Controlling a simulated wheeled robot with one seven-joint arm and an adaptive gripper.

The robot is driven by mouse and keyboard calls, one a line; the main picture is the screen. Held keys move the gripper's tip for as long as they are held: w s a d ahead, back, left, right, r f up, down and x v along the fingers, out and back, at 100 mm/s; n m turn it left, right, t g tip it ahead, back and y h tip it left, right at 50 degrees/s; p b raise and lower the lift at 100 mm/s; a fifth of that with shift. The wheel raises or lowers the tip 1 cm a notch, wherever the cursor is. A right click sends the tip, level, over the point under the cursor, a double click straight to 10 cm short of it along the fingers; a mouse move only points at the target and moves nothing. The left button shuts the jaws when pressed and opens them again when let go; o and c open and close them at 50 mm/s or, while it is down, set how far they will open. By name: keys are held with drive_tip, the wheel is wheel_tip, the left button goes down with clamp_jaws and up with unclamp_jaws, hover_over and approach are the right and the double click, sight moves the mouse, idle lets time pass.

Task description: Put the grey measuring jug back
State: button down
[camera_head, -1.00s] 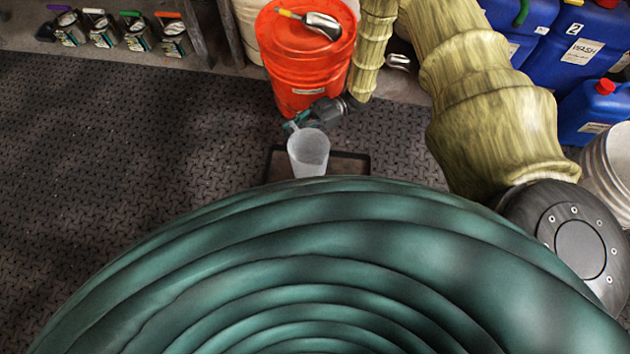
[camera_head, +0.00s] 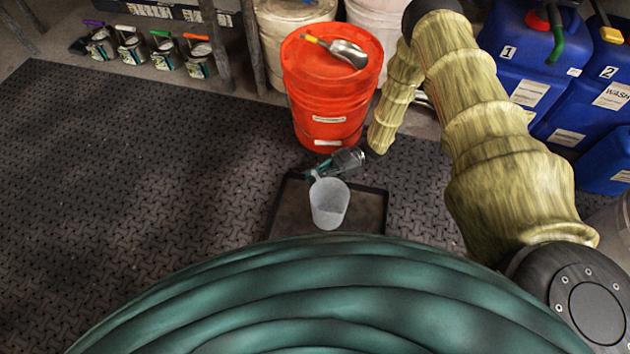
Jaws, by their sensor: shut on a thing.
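The grey measuring jug (camera_head: 329,205) is upright, translucent, with its open mouth towards my camera. In the head view it shows over a dark shallow tray (camera_head: 373,208) on the floor mat; I cannot tell whether its base touches the tray. My gripper (camera_head: 323,173) is at the far side of the jug, shut on it near the rim and handle. The fingertips are small and partly hidden by the jug. The tray's near edge is hidden behind my green ribbed body cover.
Blue canisters (camera_head: 533,60) stand at right. Several small tins (camera_head: 160,55) line the back left. The black mat (camera_head: 140,170) at left is clear.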

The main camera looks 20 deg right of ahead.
drive_tip(key=shift+f, duration=0.65)
drive_tip(key=shift+f, duration=0.2)
drive_tip(key=c, duration=1.5)
unclamp_jaws()
drive_tip(key=shift+r, duration=0.2)
drive_tip(key=d+p, duration=0.1)
drive_tip(key=d, duration=0.3)
drive_tip(key=w+d+p, duration=0.1)
drive_tip(key=d, duration=0.3)
drive_tip(key=w+d+p, duration=0.1)
drive_tip(key=d, duration=0.2)
drive_tip(key=shift+w+d+p, duration=0.15)
drive_tip(key=shift+d+p, duration=0.15)
drive_tip(key=shift+d, duration=0.1)
